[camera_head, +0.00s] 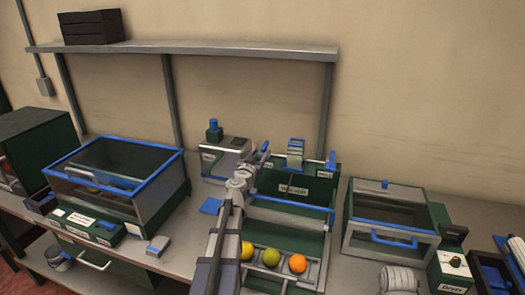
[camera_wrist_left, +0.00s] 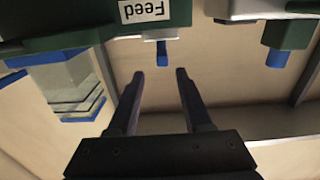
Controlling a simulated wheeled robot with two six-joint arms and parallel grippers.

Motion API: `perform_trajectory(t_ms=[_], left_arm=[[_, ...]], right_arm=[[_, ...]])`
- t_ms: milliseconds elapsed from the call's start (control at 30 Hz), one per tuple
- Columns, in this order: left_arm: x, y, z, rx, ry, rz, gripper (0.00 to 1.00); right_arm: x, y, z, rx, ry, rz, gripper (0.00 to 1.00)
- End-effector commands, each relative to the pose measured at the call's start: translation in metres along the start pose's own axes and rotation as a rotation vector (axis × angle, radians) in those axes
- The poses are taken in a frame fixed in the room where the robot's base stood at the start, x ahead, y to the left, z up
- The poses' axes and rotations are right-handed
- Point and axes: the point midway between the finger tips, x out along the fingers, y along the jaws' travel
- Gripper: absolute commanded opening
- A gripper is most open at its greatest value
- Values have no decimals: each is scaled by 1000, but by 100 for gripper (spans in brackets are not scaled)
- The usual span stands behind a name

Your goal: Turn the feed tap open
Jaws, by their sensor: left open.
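The feed tap's blue lever (camera_wrist_left: 162,52) shows in the left wrist view, below a white label reading Feed (camera_wrist_left: 145,10) on a green housing. That view shows the scene upside down. My left gripper (camera_wrist_left: 160,72) is open, and the lever stands just ahead of its fingertips, roughly midway between them. Nothing is held, and I cannot tell whether the lever touches a finger. In the head view my left gripper (camera_head: 264,150) is at the back left of the green sorting machine (camera_head: 270,182), and its arm hides part of that area. My right gripper is not in view.
A clear stacked block (camera_head: 296,153) and another blue lever (camera_head: 332,160) stand at the machine's back. A blue-topped knob (camera_head: 213,130) is to the left. Glass-lidded boxes flank the machine.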

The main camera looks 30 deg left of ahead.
Motion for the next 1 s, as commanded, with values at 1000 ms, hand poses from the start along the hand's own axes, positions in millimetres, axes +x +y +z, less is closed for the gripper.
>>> perform_trajectory(t_ms=[1000], left_arm=[[77,-1,8,0,0,0,50]], right_arm=[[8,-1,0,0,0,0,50]])
